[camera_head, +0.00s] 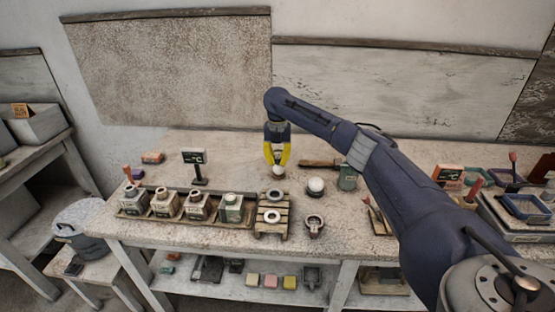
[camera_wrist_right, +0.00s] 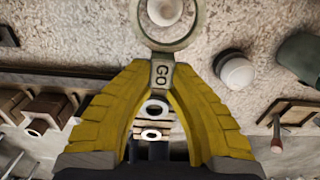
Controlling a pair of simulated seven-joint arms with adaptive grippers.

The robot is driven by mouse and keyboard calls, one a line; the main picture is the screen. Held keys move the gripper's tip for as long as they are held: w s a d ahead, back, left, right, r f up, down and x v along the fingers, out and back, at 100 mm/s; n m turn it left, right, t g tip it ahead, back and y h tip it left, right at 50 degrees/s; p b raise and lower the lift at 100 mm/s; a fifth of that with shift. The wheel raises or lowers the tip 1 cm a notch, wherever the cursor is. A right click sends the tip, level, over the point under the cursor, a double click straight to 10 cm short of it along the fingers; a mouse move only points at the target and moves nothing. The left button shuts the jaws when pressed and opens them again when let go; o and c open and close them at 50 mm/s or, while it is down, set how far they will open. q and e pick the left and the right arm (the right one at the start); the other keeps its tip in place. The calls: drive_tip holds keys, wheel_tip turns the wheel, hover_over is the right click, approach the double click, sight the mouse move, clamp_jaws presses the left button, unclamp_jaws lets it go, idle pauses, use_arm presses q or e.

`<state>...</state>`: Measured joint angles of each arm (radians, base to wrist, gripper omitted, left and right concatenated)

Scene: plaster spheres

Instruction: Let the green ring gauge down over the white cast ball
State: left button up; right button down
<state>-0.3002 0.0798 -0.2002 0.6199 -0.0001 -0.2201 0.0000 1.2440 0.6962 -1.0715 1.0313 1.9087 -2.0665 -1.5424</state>
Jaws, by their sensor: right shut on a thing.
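My right gripper (camera_head: 277,155) is over the middle of the bench. In the wrist view, its yellow fingers (camera_wrist_right: 160,80) are shut on the tab marked GO of a grey-green ring gauge (camera_wrist_right: 142,30). A pale round thing, seemingly the white cast ball (camera_wrist_right: 165,10), shows inside the ring opening, cut by the top edge. In the head view a white ball (camera_head: 278,171) sits just below the fingertips; the ring is too small there to tell whether it is above or around the ball. Another white ball (camera_head: 316,185) stands to the right. My left gripper is not in view.
A small pallet (camera_head: 259,222) with pale rings is in front of the gripper. Several labelled bottles (camera_head: 197,207) stand in a tray to the left. A grey-green jar (camera_head: 347,180) and a round-headed tool (camera_head: 314,222) are to the right.

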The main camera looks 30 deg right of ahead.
sight(278, 186)
drive_tip(key=shift+f, duration=1.85)
drive_tip(key=shift+f, duration=2.75)
idle(1.5)
drive_tip(key=shift+r, duration=0.15)
drive_tip(key=shift+r, duration=5.25)
